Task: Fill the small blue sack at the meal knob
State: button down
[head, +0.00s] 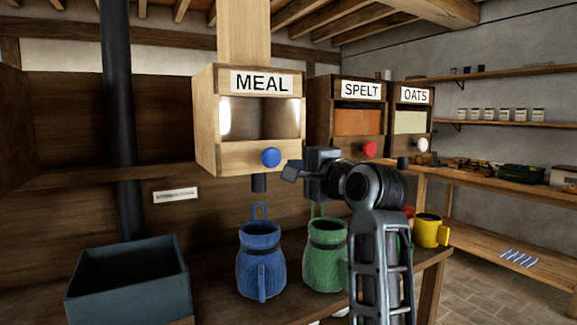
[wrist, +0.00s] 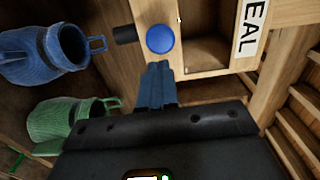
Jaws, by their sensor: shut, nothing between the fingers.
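The meal hopper (head: 205,110) is a pale wooden box labelled MEAL with a glass front. Its round blue knob (head: 270,157) sits low on the front, with a dark spout (head: 259,183) below; the knob also shows in the wrist view (wrist: 160,39). The small blue sack (head: 260,262) stands upright and open-mouthed on the bench under the spout, with its loop up; it also shows in the wrist view (wrist: 38,55). My gripper (head: 287,173) is shut and empty, just right of and below the knob. In the wrist view its fingertips (wrist: 158,66) point at the knob, close to it.
A green sack (head: 325,262) stands right of the blue one, partly behind my arm. A yellow container (head: 430,231) is farther right. Hoppers marked SPELT (head: 318,110) and OATS (head: 396,115) are at right. A dark open bin (head: 130,290) is at left.

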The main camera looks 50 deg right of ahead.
jog(key=shift+v, duration=1.15)
jog(key=s+a+f+n, duration=0.3)
jog(key=s+a+f, duration=0.1)
jog(key=f, duration=0.4)
jog(key=s+a+f+n+g+y, duration=0.1)
jog(key=s+a+f+n, duration=0.3)
jog(key=f, duration=0.5)
jog(key=s+a+f+n, duration=0.3)
jog(key=s+a+f, duration=0.1)
jog(key=f, duration=0.4)
jog(key=s+a+f+n+y, duration=0.1)
jog(key=s+a+n, duration=0.2)
jog(key=s, duration=0.6)
jog(key=s+a+f+n+g+y, duration=0.1)
jog(key=s+a+n, duration=0.3)
jog(key=s, duration=0.5)
jog(key=s+a+f+n+y, duration=0.2)
jog(key=s+a+f+n, duration=0.1)
jog(key=s, duration=0.7)
jog(key=shift+a+n+g, duration=0.3)
jog(key=shift+a+n, duration=0.3)
jog(key=shift+a, duration=0.6)
jog(key=shift+f, duration=0.15)
